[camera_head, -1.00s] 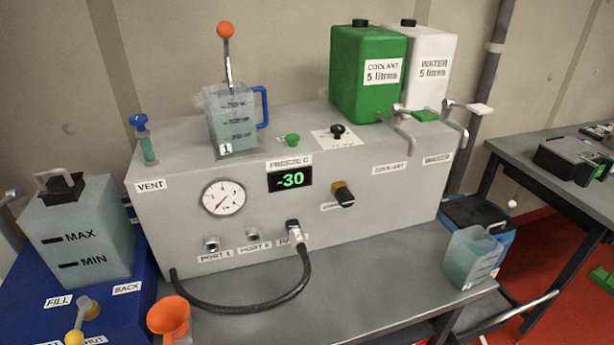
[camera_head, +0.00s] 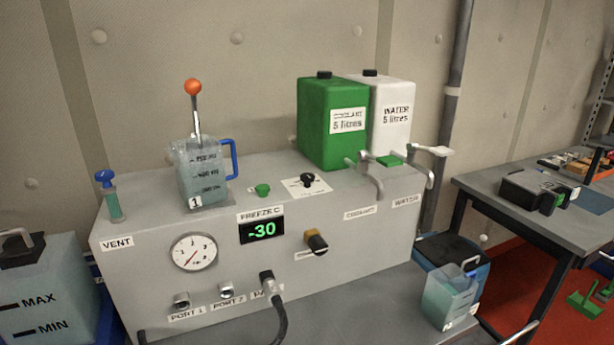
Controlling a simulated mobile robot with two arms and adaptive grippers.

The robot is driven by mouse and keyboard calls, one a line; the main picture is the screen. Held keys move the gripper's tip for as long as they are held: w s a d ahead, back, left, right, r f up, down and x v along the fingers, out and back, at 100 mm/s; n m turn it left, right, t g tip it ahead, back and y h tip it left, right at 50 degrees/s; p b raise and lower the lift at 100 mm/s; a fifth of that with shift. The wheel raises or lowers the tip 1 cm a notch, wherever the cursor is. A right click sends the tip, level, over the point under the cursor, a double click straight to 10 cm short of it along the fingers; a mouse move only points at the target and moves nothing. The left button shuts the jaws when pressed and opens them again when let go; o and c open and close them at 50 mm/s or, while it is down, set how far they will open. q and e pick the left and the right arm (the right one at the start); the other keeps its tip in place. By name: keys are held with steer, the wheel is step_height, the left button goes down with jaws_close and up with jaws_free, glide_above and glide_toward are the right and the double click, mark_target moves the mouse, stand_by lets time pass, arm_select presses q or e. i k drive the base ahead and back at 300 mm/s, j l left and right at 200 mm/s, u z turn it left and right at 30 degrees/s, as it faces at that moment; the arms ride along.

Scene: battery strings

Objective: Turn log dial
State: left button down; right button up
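Two dials show on the grey test unit (camera_head: 135,275); I cannot read a "log" label on either. A black dial (camera_head: 307,181) sits on a white plate on the unit's top, its plate's print too small to read. A black and brass knob (camera_head: 316,242) sticks out of the front, right of the display (camera_head: 263,230) reading -30 under "FREEZE C". The label below this knob is partly covered and unreadable. Neither of my grippers is in view, and nothing touches the dials.
A jug marked 1 (camera_head: 203,175), a green button (camera_head: 262,190), a green coolant can (camera_head: 325,125) and a white water can (camera_head: 397,125) stand on the unit. Taps (camera_head: 375,180) jut out at right. A black hose (camera_head: 279,310) hangs in front. Another jug (camera_head: 450,295) stands at right.

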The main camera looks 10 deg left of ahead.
mark_target(306, 178)
steer(key=i+l+u, duration=0.15)
steer(key=l, duration=0.45)
steer(key=l+u, duration=0.1)
steer(key=l, duration=0.5)
steer(key=i, duration=0.1)
